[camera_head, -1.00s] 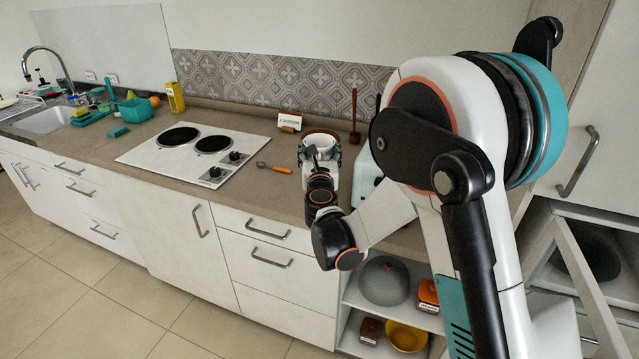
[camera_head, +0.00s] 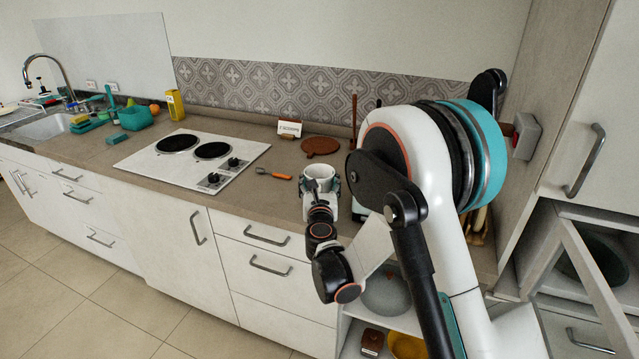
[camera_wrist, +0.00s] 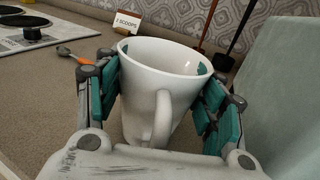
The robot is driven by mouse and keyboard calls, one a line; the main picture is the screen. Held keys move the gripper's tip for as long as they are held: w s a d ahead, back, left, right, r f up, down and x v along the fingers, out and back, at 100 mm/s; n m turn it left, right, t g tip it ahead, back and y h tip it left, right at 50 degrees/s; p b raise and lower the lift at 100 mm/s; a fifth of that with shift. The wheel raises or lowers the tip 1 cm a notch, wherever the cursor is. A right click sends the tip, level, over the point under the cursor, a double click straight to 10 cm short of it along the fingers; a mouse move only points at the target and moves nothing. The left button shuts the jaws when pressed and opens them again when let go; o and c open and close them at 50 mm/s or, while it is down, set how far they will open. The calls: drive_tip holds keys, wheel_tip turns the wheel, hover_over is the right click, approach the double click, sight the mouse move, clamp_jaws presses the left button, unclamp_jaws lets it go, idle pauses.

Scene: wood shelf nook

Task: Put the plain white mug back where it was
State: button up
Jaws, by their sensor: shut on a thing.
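My gripper (camera_head: 321,187) is shut on the plain white mug (camera_head: 318,172), at the counter's front part to the right of the cooktop. In the wrist view the mug (camera_wrist: 158,95) is upright, with teal finger pads (camera_wrist: 213,112) pressing both sides. Its handle faces the wrist camera and its open rim faces up. Its base is hidden, so I cannot tell whether it touches the counter. A small card (camera_wrist: 124,22) reading "2 SCOOPS" stands behind it. A round brown mat or board (camera_head: 320,146) lies bare on the counter behind the mug.
An orange-handled utensil (camera_head: 274,174) lies left of the mug. The white cooktop (camera_head: 195,160) is further left. An upright wooden tool (camera_head: 354,120) stands behind right. A pale green-grey surface (camera_wrist: 285,115) is close on the right in the wrist view. Open shelves are below the counter.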

drive_tip(key=shift+f, duration=0.15)
drive_tip(key=o, duration=1.7)
drive_tip(key=shift+r, duration=0.2)
drive_tip(key=s, duration=1)
drive_tip(key=shift+s+d+f, duration=0.15)
drive_tip(key=shift+s+d, duration=0.15)
drive_tip(key=shift+s, duration=0.75)
